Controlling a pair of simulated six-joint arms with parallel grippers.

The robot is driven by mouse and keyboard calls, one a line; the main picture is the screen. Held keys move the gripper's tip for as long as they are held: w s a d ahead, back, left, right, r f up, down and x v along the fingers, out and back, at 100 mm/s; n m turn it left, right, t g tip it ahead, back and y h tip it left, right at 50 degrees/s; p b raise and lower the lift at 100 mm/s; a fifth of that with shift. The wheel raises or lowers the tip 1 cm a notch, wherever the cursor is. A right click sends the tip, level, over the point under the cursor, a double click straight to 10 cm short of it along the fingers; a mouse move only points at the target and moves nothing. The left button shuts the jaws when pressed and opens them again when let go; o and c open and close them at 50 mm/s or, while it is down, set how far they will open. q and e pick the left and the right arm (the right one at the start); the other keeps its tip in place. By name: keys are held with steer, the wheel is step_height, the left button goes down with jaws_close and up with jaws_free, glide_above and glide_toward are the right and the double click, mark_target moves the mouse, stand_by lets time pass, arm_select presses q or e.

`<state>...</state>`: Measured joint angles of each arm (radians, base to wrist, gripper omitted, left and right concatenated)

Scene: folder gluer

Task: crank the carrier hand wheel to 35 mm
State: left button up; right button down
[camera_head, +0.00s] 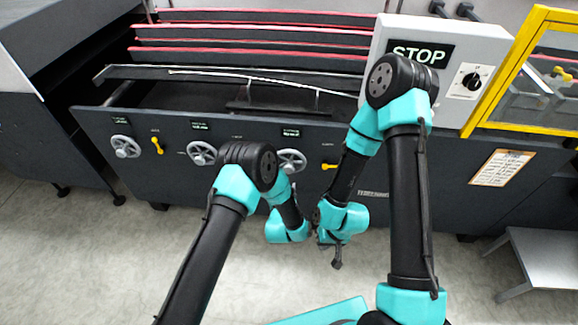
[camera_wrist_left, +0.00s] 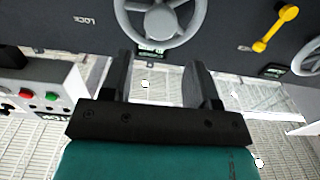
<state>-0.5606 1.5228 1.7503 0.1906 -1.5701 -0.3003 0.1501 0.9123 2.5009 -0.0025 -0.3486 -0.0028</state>
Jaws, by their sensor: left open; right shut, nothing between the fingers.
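Three grey hand wheels sit on the dark machine front in the head view: a left wheel (camera_head: 125,147), a middle wheel (camera_head: 202,153) and a right wheel (camera_head: 291,160). Each has a small display above it; the names and numbers are too small to read, so I cannot tell which is the carrier wheel. In the left wrist view, a grey hand wheel (camera_wrist_left: 160,18) stands just beyond my left gripper (camera_wrist_left: 159,62). That gripper is open, its fingers apart with nothing between them. My right gripper (camera_head: 337,255) is shut and empty, low in front of the machine, away from the wheels.
Yellow levers (camera_head: 157,145) (camera_head: 329,166) stick out beside the wheels; another lever (camera_wrist_left: 275,28) shows in the left wrist view. A STOP control box (camera_head: 450,60) and yellow guard frame (camera_head: 510,65) stand at the right. The floor in front is open. A grey step (camera_head: 540,255) is at far right.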

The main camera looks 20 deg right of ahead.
mark_target(288, 170)
arm_select(q)
steer(key=x, duration=1.1)
steer(key=shift+w, duration=0.2)
steer(key=shift+c, duration=0.4)
steer(key=c, duration=0.9)
